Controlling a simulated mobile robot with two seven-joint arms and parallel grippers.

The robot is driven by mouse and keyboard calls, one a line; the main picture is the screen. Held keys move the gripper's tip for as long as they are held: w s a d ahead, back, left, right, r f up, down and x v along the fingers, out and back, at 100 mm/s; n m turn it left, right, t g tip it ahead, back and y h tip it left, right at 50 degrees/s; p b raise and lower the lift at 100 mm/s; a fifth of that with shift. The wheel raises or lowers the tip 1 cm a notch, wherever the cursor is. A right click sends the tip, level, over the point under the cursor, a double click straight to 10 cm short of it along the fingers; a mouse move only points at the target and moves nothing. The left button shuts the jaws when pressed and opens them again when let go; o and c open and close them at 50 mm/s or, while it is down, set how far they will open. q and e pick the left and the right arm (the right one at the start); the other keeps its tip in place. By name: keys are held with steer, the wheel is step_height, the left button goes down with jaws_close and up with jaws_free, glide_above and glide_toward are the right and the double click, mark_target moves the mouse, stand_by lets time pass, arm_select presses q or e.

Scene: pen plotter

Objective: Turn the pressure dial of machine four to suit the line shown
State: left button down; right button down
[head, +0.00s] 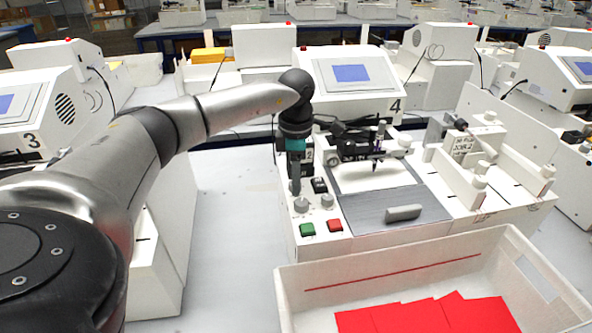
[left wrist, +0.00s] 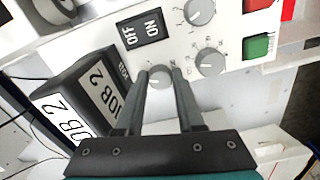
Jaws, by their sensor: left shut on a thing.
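Machine four (head: 280,222) is a white plotter with a "4" beside its blue screen (head: 351,73). My left gripper (head: 295,188) points down at its control panel. In the left wrist view its fingers are shut on a small grey dial (left wrist: 158,77) at the panel's edge. The dial labels are too small to read. A white sheet (head: 372,178) lies under the pen (head: 379,140); no line on it can be made out. My right gripper is not in view.
An ON/OFF switch (left wrist: 140,32) and a dark "JOB 2" block (left wrist: 78,97) stand close to the fingers. Green (head: 307,229) and red (head: 334,226) buttons are at the panel front. A white crate (head: 292,305) with red sheets (head: 430,316) stands in front. Machine three (head: 25,105) is left.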

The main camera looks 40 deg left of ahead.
arm_select(q)
steer(key=n+p, duration=0.2)
steer(key=n, duration=0.2)
steer(key=shift+r+n+p, duration=0.15)
steer(key=shift+n+p, duration=0.15)
steer(key=shift+p, duration=0.05)
steer(key=n+p, duration=0.2)
steer(key=n, duration=0.2)
steer(key=shift+a+n, duration=0.1)
steer(key=shift+n, duration=0.2)
steer(key=n+p, duration=0.3)
steer(key=n, duration=0.1)
steer(key=shift+a+n+p, duration=0.1)
steer(key=shift+n+p, duration=0.95)
steer(key=shift+n, duration=1.25)
steer(key=shift+w, duration=0.1)
steer(key=c, duration=0.5)
jaws_free()
